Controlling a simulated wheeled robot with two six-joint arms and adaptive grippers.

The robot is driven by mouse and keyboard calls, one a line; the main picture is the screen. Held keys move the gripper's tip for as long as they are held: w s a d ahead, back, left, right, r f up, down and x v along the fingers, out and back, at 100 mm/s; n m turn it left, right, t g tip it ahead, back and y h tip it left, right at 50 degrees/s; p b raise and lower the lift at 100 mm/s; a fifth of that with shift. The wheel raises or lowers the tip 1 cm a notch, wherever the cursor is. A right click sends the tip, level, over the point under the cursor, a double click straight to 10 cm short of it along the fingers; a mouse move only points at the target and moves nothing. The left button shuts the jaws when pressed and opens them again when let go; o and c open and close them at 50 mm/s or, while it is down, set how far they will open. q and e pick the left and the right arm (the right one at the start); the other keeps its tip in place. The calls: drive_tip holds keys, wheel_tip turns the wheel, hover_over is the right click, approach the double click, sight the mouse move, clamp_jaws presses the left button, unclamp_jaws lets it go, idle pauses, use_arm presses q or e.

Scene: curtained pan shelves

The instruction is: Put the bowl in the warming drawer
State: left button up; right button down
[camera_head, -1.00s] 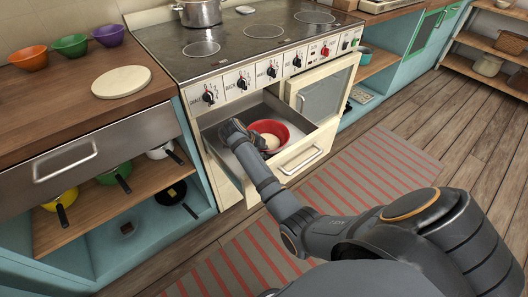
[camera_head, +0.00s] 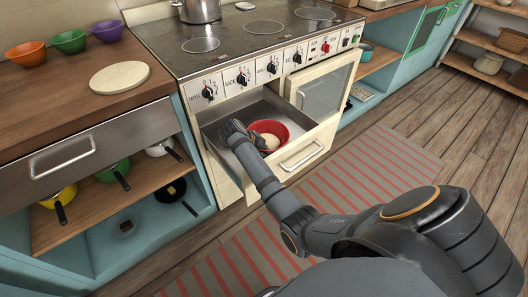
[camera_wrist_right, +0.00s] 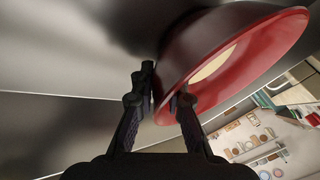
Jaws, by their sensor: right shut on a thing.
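The red bowl (camera_head: 268,126) is inside the pulled-out warming drawer (camera_head: 226,167) under the stove. A pale, rounded thing (camera_head: 270,141) shows inside the bowl. My right gripper (camera_head: 246,141) is low in the drawer at the bowl's left side. In the right wrist view, the fingers of my right gripper (camera_wrist_right: 163,95) are on either side of the wall of the bowl (camera_wrist_right: 255,50), shut on its rim. The bowl looks tilted in that view. Whether it touches the drawer floor I cannot tell. My left gripper is not in view.
The stove (camera_head: 240,50) above the drawer carries a metal pot (camera_head: 200,10). A wooden counter (camera_head: 60,95) at left holds several coloured bowls and a round board (camera_head: 119,79). Pans sit on the shelf below. A striped rug (camera_head: 330,195) lies before the drawer.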

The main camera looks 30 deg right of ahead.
drive_tip(key=c, duration=1.3)
unclamp_jaws()
drive_tip(key=shift+f, duration=0.1)
drive_tip(key=v, duration=1.2)
drive_tip(key=shift+a, duration=0.1)
clamp_jaws()
